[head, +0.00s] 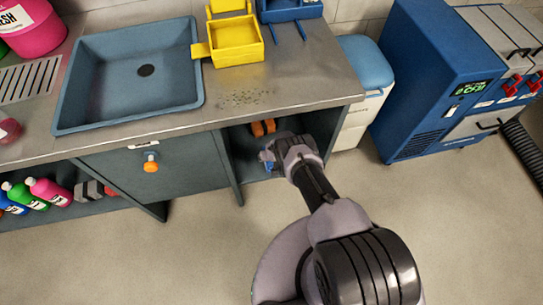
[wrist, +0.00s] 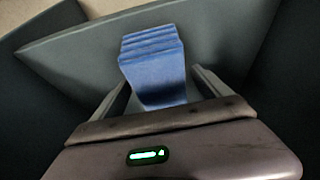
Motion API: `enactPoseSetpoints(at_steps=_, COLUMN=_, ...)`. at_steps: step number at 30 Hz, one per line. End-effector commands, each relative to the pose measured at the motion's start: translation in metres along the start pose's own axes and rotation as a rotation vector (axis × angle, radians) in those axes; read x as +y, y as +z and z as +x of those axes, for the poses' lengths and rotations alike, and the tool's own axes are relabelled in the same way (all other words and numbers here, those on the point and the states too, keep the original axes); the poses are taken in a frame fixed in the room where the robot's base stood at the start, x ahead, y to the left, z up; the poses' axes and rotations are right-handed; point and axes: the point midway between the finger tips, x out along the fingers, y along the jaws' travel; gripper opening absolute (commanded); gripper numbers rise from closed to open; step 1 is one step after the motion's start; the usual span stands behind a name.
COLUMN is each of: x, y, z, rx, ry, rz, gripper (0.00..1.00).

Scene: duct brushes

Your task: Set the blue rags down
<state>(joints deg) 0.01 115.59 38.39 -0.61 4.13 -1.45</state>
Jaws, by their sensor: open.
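The blue rags (wrist: 152,62) are a folded, layered stack, seen between the two fingers of my gripper (wrist: 158,88) in the wrist view. The fingers are open, with one on each side of the stack. A grey shelf surface (wrist: 225,45) shows around and beyond the rags; I cannot tell for sure whether their underside touches it. In the head view my gripper (head: 267,160) reaches into the open bay under the counter. Only a small patch of the blue rags (head: 268,166) shows there, and my wrist hides the rest.
Orange items (head: 263,127) sit further back in the bay. A closed cabinet door (head: 160,185) stands left of it, and the metal counter (head: 285,85) lies above. A white bin with a blue lid (head: 368,62) is to the right. The floor in front is clear.

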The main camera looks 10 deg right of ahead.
Motion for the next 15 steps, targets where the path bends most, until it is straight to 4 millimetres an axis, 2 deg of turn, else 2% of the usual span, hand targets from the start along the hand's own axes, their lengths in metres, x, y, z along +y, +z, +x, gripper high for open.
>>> enactPoseSetpoints(at_steps=1, x=0.0, y=-0.003, z=-0.014, rx=-0.001, ry=0.0, rz=0.0, gripper=0.87)
enactPoseSetpoints(at_steps=9, x=0.0, y=-0.006, z=-0.076, rx=-0.001, ry=0.0, rz=0.0, gripper=0.87)
enactPoseSetpoints(at_steps=15, x=0.0, y=-0.004, z=-0.107, rx=0.0, ry=0.0, rz=0.0, gripper=0.87)
